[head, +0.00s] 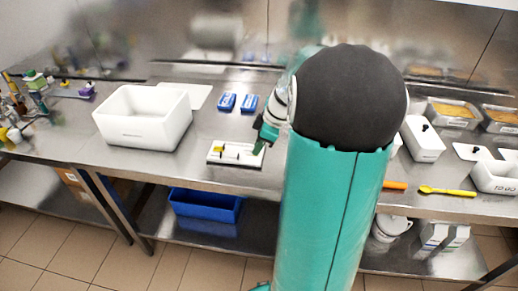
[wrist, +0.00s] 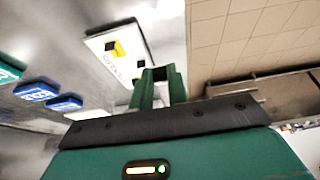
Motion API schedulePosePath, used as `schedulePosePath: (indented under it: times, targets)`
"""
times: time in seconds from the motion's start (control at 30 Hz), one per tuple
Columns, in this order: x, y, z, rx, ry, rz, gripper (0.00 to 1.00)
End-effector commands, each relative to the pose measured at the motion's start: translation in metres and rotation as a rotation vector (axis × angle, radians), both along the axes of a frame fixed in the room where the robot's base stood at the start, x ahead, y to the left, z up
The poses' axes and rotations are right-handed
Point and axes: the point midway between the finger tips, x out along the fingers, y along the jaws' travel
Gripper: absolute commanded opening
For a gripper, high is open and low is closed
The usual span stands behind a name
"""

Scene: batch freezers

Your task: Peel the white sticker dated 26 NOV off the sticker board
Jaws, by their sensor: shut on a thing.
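The sticker board (head: 222,160) is a white slab on the steel table, left of my arm, with yellow and black patches on top. In the wrist view the sticker board (wrist: 98,44) shows at upper left, with a yellow patch, black blocks and unreadable print. My gripper (head: 262,142) is at the board's right end. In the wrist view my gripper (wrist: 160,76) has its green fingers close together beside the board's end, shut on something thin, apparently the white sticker. The fingers mostly hide it, and no date is readable.
A white bin (head: 140,132) stands left of the board, and two blue packs (head: 238,102) lie behind it. A blue crate (head: 205,206) is on the shelf below. White tubs (head: 424,140) and a yellow spatula (head: 448,191) are right of my arm.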

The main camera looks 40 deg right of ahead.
Motion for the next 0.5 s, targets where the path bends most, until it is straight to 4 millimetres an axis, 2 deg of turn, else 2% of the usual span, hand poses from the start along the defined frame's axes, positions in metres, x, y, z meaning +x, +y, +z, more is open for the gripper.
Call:
schedulePosePath:
  times: [0.2, 0.5]
  targets:
    - [-0.036, 0.034, 0.023, -0.001, -0.001, -0.001, 0.04]
    - [-0.062, 0.059, 0.038, -0.002, 0.0, 0.001, 0.04]
